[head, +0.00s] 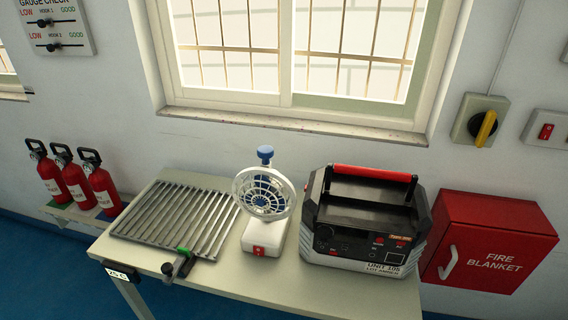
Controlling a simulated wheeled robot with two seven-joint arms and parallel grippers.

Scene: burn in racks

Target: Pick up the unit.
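The unit (365,222) is a black and grey box with a red carrying handle on top and a label reading "UNIT 105". It stands upright on the right part of the pale table (225,275). Its front panel, with knobs and small red marks, faces me. Neither of my grippers shows in the head view, so nothing is seen touching the unit.
A small white fan (264,207) stands close left of the unit. A slatted metal rack (178,218) with a clamp (180,262) lies further left. A red fire blanket box (487,243) is on the wall, close right of the unit. Several red extinguishers (75,181) stand at left.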

